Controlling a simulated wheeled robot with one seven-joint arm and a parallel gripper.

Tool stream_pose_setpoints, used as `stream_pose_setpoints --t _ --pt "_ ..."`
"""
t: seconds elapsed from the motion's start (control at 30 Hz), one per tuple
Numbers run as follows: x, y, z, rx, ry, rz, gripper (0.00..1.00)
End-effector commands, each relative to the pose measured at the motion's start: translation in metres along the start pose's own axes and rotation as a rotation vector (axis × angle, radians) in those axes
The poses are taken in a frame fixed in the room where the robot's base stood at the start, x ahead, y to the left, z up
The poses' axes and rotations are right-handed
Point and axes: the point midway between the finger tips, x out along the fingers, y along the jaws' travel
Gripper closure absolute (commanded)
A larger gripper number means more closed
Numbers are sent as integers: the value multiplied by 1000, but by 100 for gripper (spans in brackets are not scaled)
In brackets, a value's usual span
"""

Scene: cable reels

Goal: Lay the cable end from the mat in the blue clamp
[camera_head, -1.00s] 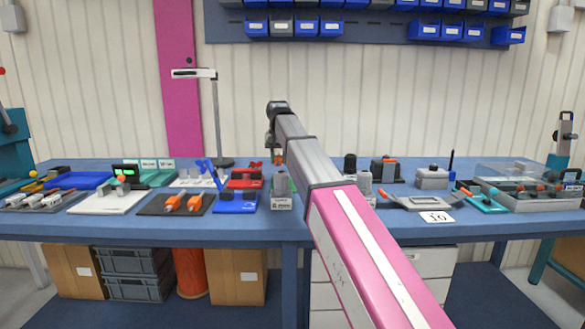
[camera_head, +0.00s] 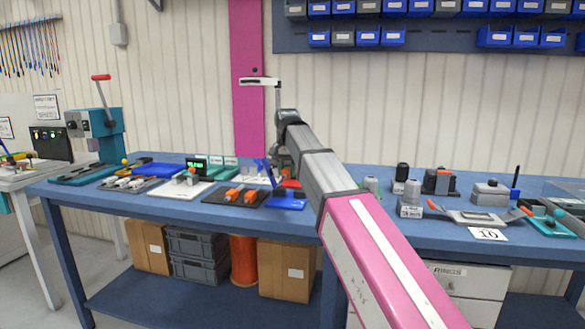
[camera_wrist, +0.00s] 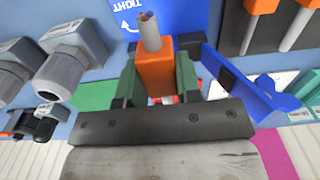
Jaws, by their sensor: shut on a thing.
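My gripper (camera_wrist: 157,88) is shut on an orange cable end (camera_wrist: 155,70) with a short grey cable stub, seen between its green fingers in the wrist view. The blue clamp (camera_head: 288,203) stands on the bench with its lever (camera_head: 263,167) raised. In the wrist view, its blue base (camera_wrist: 185,20), marked TIGHT, lies beyond the cable end, and a blue arm (camera_wrist: 235,75) is right of the fingers. The held end appears above the clamp, apart from its base. The black mat (camera_head: 222,202) left of the clamp bears two more orange ends. My wrist partly hides the fingers in the head view.
Grey cable glands (camera_wrist: 70,70) stand close at left in the wrist view. A white board (camera_head: 180,190) lies left of the mat. Grey fixtures (camera_head: 410,200) stand to the right.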

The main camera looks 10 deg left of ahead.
Motion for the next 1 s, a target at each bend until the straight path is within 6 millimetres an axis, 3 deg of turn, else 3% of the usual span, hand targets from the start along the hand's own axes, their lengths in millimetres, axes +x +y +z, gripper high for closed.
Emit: stream_pose_setpoints --t 0.27,0.7,1.0 --pt "10 -1 3 5 0 0 99" --pt "48 0 3 6 0 -1 99" --pt "50 -1 3 6 1 -1 99"
